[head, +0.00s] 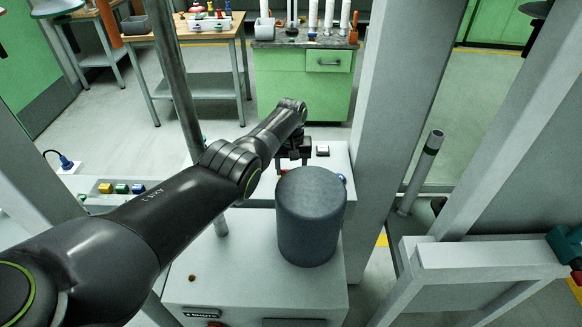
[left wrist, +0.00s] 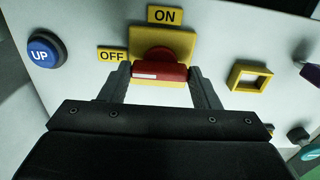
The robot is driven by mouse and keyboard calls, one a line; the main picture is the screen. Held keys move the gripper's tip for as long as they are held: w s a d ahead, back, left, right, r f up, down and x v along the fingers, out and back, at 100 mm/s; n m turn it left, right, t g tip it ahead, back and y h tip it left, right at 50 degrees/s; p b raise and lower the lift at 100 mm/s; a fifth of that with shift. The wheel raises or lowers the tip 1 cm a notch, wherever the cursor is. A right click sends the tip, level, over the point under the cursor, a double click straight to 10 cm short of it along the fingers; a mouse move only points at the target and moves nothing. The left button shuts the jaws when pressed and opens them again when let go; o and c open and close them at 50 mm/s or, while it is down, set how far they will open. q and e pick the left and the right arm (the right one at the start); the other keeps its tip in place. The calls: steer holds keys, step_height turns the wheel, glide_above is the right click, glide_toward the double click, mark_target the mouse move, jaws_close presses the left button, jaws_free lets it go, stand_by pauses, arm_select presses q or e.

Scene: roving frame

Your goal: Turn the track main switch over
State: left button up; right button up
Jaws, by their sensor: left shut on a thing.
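The track main switch is a red rotary handle (left wrist: 160,72) on a yellow plate (left wrist: 178,40) in the left wrist view. An ON label (left wrist: 164,15) is above it and an OFF label (left wrist: 112,54) is to its left. The handle lies roughly sideways, with a white mark on its left half. My left gripper (left wrist: 162,80) is shut on the handle, one finger at each end. In the head view my left gripper (head: 293,160) is at the panel behind a dark cylinder; the switch is hidden there. My right gripper is not in view.
A blue UP button (left wrist: 46,51) is left of the switch and a yellow square frame (left wrist: 250,78) is right of it. The dark grey cylinder (head: 311,220) stands close before the gripper. Grey posts (head: 400,110) rise to the right.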

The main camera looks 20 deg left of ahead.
arm_select(q)
steer(key=o, duration=1)
steer(key=shift+r, duration=0.1)
steer(key=shift+r+p, duration=0.35)
steer(key=shift+r, duration=0.25)
step_height(320, 180, up, 5)
steer(key=shift+r+p, duration=0.2)
steer(key=shift+p, duration=0.2)
steer(key=shift+r+b, duration=1.15)
steer(key=shift+r, duration=4.2)
steer(key=shift+r, duration=0.1)
